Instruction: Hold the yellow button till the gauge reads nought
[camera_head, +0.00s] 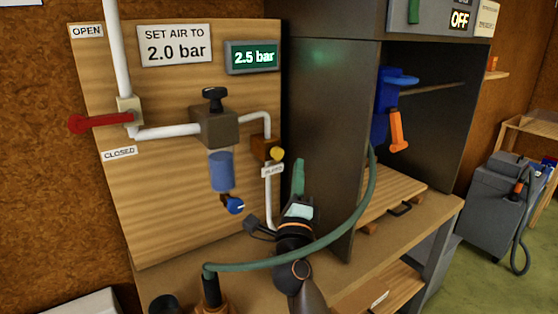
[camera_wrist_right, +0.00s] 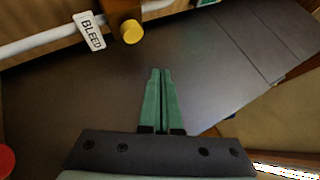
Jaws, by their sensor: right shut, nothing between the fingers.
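The yellow button (camera_head: 277,154) sticks out of an orange-brown block (camera_head: 262,146) on the pipe, above the BLEED tag (camera_head: 272,171). In the right wrist view the button (camera_wrist_right: 131,32) is up and left of my fingertips. The green gauge display (camera_head: 253,57) reads 2.5 bar. My right gripper (camera_head: 299,163) is shut and empty, its green fingers pressed together. Its tips are just right of the button and apart from it; they also show in the wrist view (camera_wrist_right: 160,72). My left gripper is not in view.
A sign (camera_head: 174,45) reads SET AIR TO 2.0 bar. A red lever (camera_head: 100,122) lies level at the left. A black knob (camera_head: 214,95) tops the regulator above a blue bowl (camera_head: 221,171). A green hose (camera_head: 330,238) arcs across the front. A dark cabinet (camera_head: 325,110) stands close right.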

